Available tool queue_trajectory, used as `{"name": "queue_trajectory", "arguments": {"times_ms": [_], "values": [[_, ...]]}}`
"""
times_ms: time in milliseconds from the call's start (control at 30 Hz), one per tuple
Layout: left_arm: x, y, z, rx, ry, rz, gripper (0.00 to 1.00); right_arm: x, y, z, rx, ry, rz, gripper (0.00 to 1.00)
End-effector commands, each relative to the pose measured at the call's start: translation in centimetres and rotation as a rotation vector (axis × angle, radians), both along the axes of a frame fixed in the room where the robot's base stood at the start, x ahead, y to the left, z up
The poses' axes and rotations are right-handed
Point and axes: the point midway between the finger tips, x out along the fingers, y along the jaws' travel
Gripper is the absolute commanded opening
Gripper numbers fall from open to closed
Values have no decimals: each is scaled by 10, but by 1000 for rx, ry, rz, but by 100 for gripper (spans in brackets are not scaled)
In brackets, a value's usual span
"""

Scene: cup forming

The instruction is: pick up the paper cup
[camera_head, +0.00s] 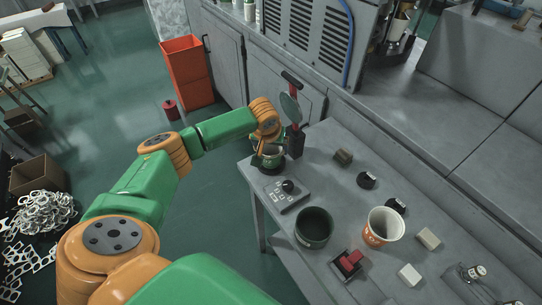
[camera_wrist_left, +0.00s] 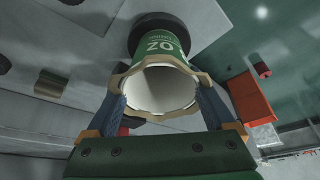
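The paper cup (camera_wrist_left: 160,65) is green with white lettering, white inside, with a wavy tan rim. In the left wrist view its mouth faces the camera and its far end meets a dark round piece (camera_wrist_left: 160,22). My left gripper (camera_wrist_left: 160,98) has one finger on each side of the cup, close to the rim. The rim hides the fingertips, so I cannot tell if they press on it. In the head view my left gripper (camera_head: 269,152) is at the table's far left corner, largely covering a small green item there. My right gripper is not in view.
On the grey table (camera_head: 345,205) stand a white cup with orange print (camera_head: 378,237), a dark green pot (camera_head: 314,230), a button panel (camera_head: 280,196) and several small blocks. An orange bin (camera_head: 188,70) stands on the floor.

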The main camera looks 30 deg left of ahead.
Motion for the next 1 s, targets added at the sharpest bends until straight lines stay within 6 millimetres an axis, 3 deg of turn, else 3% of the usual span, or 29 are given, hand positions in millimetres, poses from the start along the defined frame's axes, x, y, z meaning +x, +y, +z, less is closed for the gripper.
{"name": "queue_trajectory", "arguments": {"times_ms": [133,167,367,467,600,800,1000], "values": [[-1,1,0,1,2,1,36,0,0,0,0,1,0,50],[-1,1,0,1,2,1,27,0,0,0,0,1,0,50],[0,1,2,2,1,1,26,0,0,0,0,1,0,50],[0,1,10,0,0,1,26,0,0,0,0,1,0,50],[-2,-1,35,0,-1,0,26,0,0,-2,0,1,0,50],[-42,-19,86,2,-6,-4,26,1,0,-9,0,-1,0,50],[-95,-44,113,1,-4,-2,26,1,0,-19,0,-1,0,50]]}}
